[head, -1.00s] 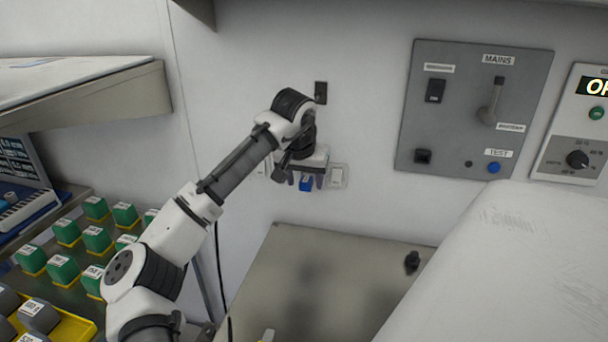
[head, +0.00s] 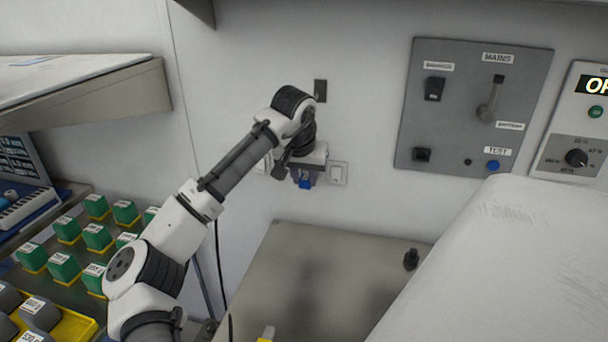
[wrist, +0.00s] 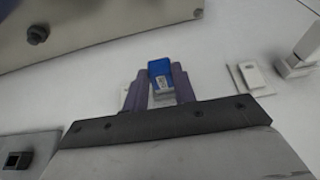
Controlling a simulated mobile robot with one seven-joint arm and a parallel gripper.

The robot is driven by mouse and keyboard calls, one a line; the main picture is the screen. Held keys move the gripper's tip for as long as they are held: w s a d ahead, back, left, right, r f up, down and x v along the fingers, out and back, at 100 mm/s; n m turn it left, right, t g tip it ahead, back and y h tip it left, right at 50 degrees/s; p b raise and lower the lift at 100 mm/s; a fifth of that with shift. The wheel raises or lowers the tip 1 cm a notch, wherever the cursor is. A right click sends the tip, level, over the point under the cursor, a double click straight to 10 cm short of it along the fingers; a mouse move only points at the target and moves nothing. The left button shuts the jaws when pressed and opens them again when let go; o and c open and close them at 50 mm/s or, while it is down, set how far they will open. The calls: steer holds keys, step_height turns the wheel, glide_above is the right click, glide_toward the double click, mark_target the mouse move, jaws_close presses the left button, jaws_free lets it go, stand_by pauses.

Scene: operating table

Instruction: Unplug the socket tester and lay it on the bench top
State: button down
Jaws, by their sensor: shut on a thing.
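The socket tester (head: 305,183) is a small blue block with a pale label, seen at the wall just above the bench. My gripper (head: 305,179) is shut on it, and the fingers sit on either side of it. In the wrist view the blue tester (wrist: 160,72) shows between the two purple-grey fingers of my gripper (wrist: 161,84). The socket behind it is hidden, so I cannot tell whether the tester is still seated in it. The bench top (head: 300,285) is a bare metal surface below.
A white switch plate (head: 338,174) is on the wall right of my gripper. A dark knob (head: 411,259) stands on the bench's right side. A white padded surface (head: 500,260) borders the bench at right. Green blocks (head: 97,237) stand at left. The bench middle is clear.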

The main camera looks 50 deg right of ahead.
steer(key=shift+r+p, duration=0.2)
steer(key=shift+p, duration=0.6)
steer(key=shift+a+y, duration=0.1)
steer(key=shift+y, duration=0.2)
steer(key=shift+s+a+p, duration=0.35)
steer(key=shift+a+p, duration=0.2)
steer(key=shift+a, duration=0.05)
stand_by(0.7)
steer(key=shift+s+a, duration=0.1)
steer(key=shift+a, duration=0.1)
steer(key=shift+s+a, duration=0.1)
steer(key=shift+a, duration=0.15)
stand_by(0.3)
steer(key=shift+s+a, duration=0.15)
steer(key=shift+a, duration=0.1)
steer(key=shift+s+a, duration=0.1)
steer(key=shift+a, duration=0.05)
stand_by(0.4)
steer(key=shift+s+a, duration=0.35)
steer(key=shift+a, duration=0.35)
